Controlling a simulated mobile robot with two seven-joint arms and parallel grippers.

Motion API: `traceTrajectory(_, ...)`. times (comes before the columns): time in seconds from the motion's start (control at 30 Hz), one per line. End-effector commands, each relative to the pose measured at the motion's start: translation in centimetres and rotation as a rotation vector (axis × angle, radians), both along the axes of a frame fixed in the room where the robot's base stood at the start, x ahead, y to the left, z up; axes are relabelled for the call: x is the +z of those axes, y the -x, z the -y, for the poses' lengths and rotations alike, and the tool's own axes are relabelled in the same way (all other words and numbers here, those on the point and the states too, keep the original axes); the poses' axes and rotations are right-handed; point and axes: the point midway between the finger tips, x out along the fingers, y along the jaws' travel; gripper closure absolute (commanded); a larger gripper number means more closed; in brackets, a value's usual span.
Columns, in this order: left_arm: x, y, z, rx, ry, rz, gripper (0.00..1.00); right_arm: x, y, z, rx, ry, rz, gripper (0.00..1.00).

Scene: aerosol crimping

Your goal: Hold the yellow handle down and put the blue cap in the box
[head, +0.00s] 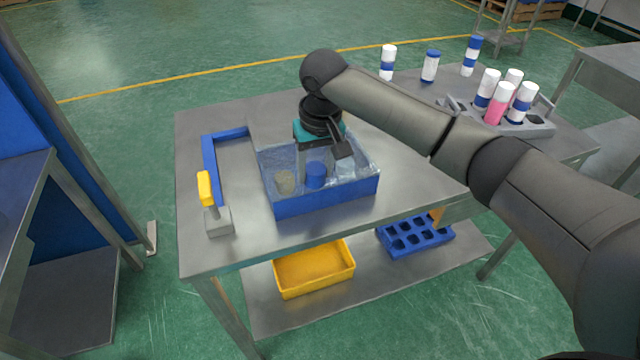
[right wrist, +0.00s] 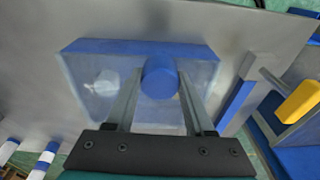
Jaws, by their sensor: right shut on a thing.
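My right gripper (head: 314,160) points down over the box (head: 328,198), which has a blue front and pale, see-through-looking sides. It is shut on the blue cap (head: 316,175). In the right wrist view the cap (right wrist: 160,77) sits between the two fingers, over the box (right wrist: 205,52). I cannot tell whether the cap touches the box floor. The yellow handle (head: 205,188) stands at the left of the table above a grey block, with no gripper on it. It also shows in the right wrist view (right wrist: 300,102). My left gripper is out of view.
A beige round piece (head: 285,182) and a whitish piece (head: 345,168) are in the box. A blue bent frame (head: 209,155) lies by the handle. A yellow tray (head: 314,285) and blue rack (head: 440,238) are on the lower shelf. Several cans stand at the back right.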

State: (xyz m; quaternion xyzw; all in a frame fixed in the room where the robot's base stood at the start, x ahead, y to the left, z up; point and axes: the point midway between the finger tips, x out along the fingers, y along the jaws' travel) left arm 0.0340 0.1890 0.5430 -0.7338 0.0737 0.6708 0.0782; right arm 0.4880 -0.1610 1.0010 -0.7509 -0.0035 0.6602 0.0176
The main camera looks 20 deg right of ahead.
Motion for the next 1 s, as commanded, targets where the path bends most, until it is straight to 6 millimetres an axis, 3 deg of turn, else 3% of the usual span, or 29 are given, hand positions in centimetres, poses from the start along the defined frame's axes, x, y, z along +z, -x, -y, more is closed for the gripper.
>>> traceTrajectory(0.5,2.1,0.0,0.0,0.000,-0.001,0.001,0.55,1.7,-6.6,2.0,0.010,0.022,-0.006,0.97)
traceTrajectory(1.0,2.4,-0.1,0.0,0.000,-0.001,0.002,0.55,1.9,-7.7,2.7,0.019,0.033,-0.009,0.97)
